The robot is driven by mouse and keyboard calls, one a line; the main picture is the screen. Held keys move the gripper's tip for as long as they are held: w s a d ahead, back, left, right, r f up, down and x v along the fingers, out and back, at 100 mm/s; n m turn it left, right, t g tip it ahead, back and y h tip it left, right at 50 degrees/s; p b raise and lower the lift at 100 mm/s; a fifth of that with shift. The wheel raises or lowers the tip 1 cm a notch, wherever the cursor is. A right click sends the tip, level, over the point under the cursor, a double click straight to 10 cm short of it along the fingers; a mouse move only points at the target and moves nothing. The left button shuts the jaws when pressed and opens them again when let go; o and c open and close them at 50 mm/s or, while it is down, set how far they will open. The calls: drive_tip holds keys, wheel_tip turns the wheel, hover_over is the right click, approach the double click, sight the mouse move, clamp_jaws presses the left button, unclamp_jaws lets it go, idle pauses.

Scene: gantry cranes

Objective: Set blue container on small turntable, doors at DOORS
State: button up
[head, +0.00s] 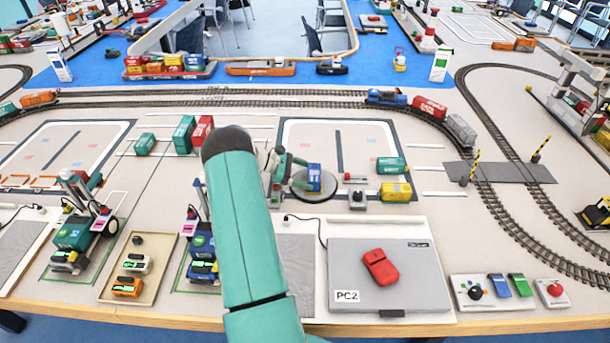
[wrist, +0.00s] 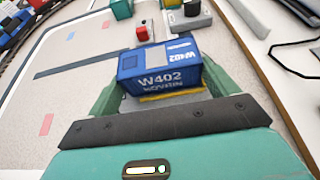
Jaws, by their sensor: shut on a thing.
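The blue container (head: 315,178) is over the small grey round turntable (head: 328,194) in the head view. In the wrist view the container (wrist: 158,68) shows "W402" on its near side and top, with a yellow strip below its near edge. My gripper (head: 300,174) is shut on it, with one green finger at each side. The container looks level. I cannot tell whether its underside touches the turntable. Its far side is hidden, and I cannot make out the DOORS mark.
A yellow container (head: 396,192) and a green container (head: 391,166) stand to the right. A small control box with a black knob (head: 357,197) and a red block (head: 354,178) are close beside the turntable.

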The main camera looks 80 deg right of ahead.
drive_tip(key=shift+f, duration=0.2)
drive_tip(key=o, duration=0.9)
drive_tip(key=shift+o, duration=0.2)
drive_tip(key=shift+r, duration=0.1)
drive_tip(key=shift+w+r, duration=0.15)
drive_tip(key=v, duration=1.1)
drive_tip(key=shift+w, duration=0.35)
